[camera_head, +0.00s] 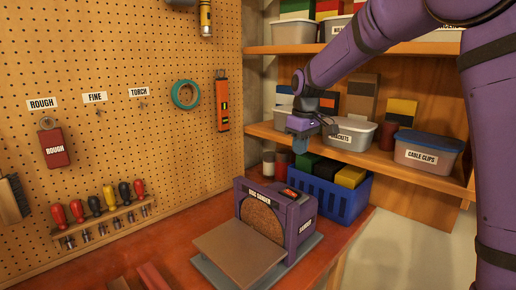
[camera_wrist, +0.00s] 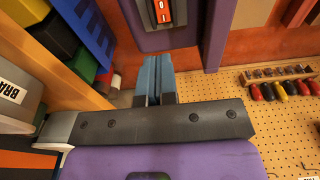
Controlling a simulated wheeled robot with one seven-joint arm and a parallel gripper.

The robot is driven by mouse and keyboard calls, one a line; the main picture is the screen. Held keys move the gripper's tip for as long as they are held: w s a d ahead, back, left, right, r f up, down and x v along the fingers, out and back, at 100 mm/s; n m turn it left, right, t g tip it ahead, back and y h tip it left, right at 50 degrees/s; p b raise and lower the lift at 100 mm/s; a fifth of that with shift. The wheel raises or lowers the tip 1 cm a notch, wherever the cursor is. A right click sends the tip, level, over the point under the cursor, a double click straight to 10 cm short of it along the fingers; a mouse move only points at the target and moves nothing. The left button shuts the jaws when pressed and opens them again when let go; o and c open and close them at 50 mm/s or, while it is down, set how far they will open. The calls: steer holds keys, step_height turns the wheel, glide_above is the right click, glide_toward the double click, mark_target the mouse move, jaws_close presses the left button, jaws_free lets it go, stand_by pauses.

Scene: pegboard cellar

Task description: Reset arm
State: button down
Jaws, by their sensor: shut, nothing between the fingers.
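My purple arm comes in from the upper right in the head view. My gripper (camera_head: 301,142) is raised in front of the shelves, above and behind the purple disc sander (camera_head: 298,215). In the wrist view my gripper (camera_wrist: 154,95) has its blue-grey fingers together with nothing between them. The fingers point toward the sander, whose red switch panel (camera_wrist: 164,12) shows beyond them. The gripper is apart from the sander and from the shelf.
A shelf board (camera_head: 390,165) bears a "brackets" bin (camera_head: 351,133) and a cable clips bin (camera_head: 426,154) near my gripper. A blue crate (camera_head: 340,195) stands below. The pegboard (camera_head: 100,60) holds a tape roll (camera_head: 186,95) and screwdrivers.

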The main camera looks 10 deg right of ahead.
steer(key=s+d+r+m+t, duration=0.1)
steer(key=s+d+r+m, duration=0.15)
steer(key=s, duration=0.65)
steer(key=s+d+r+m+t, duration=0.1)
steer(key=s+r, duration=0.2)
steer(key=s, duration=0.6)
steer(key=s+d+r+m+t, duration=0.1)
steer(key=s+d+r+m, duration=0.15)
steer(key=s, duration=0.55)
steer(key=s+f+m+t, duration=0.1)
steer(key=s+f, duration=0.1)
steer(key=s, duration=0.8)
steer(key=shift+s+d+f+h, duration=0.3)
steer(key=shift+s+d, duration=0.05)
steer(key=shift+a, duration=0.1)
